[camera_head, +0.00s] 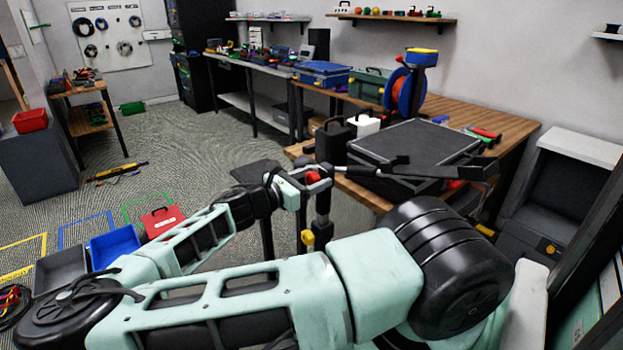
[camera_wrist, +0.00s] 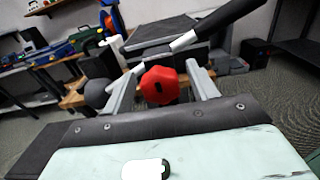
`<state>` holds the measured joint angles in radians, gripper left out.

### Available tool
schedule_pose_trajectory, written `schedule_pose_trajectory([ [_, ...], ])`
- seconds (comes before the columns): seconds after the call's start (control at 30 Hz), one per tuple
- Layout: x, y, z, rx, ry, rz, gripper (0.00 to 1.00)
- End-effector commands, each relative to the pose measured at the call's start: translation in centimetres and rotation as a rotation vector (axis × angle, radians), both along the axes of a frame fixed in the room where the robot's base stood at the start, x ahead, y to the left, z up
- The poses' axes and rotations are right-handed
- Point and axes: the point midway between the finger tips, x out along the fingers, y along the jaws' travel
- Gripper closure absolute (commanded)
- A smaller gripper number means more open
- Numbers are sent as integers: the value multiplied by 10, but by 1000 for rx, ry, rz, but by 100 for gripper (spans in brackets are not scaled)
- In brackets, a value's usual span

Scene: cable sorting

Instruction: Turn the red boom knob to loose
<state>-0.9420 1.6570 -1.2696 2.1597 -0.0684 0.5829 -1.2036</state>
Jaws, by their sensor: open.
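In the head view the red knob (camera_head: 313,177) shows at the end of my arm, on the dark stand by the bench corner. My gripper (camera_head: 300,185) is open around or just before the knob; the exact depth is hard to tell. The dark boom (camera_wrist: 225,22) with a light collar runs up to the right from behind the knob.
A dark ball-shaped end (camera_wrist: 97,92) lies left of the fingers.

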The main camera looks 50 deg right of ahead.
Motion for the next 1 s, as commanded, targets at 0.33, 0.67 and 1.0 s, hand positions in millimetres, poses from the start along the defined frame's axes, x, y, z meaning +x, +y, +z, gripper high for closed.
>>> schedule_pose_trajectory([
  [0.33,0,0,0,0,0,0,85],
  [0.67,1,1,4,19,65,1,85],
  [1.0,2,1,7,81,319,1,85],
])
